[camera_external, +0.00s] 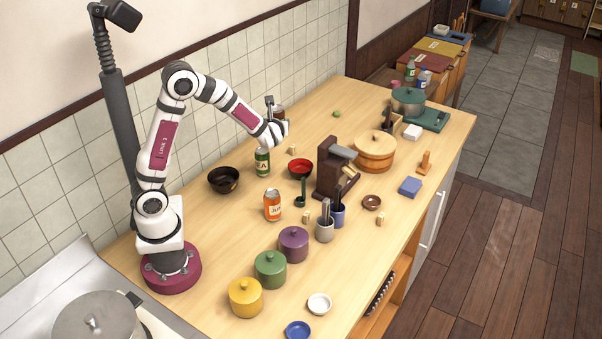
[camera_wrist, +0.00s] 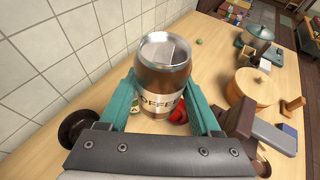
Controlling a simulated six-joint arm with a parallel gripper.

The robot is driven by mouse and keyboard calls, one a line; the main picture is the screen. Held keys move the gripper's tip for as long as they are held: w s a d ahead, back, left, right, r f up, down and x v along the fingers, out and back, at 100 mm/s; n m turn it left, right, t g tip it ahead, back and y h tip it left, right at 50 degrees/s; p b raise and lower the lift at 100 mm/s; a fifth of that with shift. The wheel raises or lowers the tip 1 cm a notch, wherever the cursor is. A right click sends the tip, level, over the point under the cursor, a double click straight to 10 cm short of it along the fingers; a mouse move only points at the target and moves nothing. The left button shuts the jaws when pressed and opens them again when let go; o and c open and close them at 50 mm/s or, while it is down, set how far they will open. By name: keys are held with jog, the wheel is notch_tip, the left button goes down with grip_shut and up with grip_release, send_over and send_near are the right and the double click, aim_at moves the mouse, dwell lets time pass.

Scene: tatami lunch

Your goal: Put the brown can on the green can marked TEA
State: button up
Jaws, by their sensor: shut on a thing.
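My gripper (camera_wrist: 162,84) is shut on the brown can (camera_wrist: 160,62), with one teal finger on each side of it. The can has a silver lid and a pale label reading COFFEE, and looks about upright. In the external view the can (camera_external: 279,112) is held up in the air, partly hidden by my gripper (camera_external: 272,111). The green can marked TEA (camera_external: 262,163) stands upright on the counter, below my wrist and apart from the brown can. In the wrist view it is mostly or wholly hidden behind the brown can and gripper.
A black bowl (camera_external: 223,180) stands left of the green can and a red bowl (camera_external: 301,169) right of it. An orange can (camera_external: 272,205) is nearer the front. A dark brown wooden stand (camera_external: 331,167) rises to the right. The tiled wall (camera_external: 220,90) runs behind.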

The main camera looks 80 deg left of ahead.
jog(key=s+a+f, duration=0.1)
jog(key=a+f, duration=0.1)
jog(key=a, duration=0.1)
jog(key=s+a+f, duration=0.1)
jog(key=a+f, duration=0.2)
jog(key=a, duration=0.1)
jog(key=s+a+f, duration=0.2)
jog(key=a, duration=0.1)
jog(key=shift+a+f, duration=0.15)
jog(key=shift+a, duration=0.2)
notch_tip(320, 180, down, 4)
jog(key=shift+a+f, duration=0.1)
jog(key=shift+f, duration=0.1)
jog(key=o, duration=1.5)
jog(key=shift+c, duration=0.2)
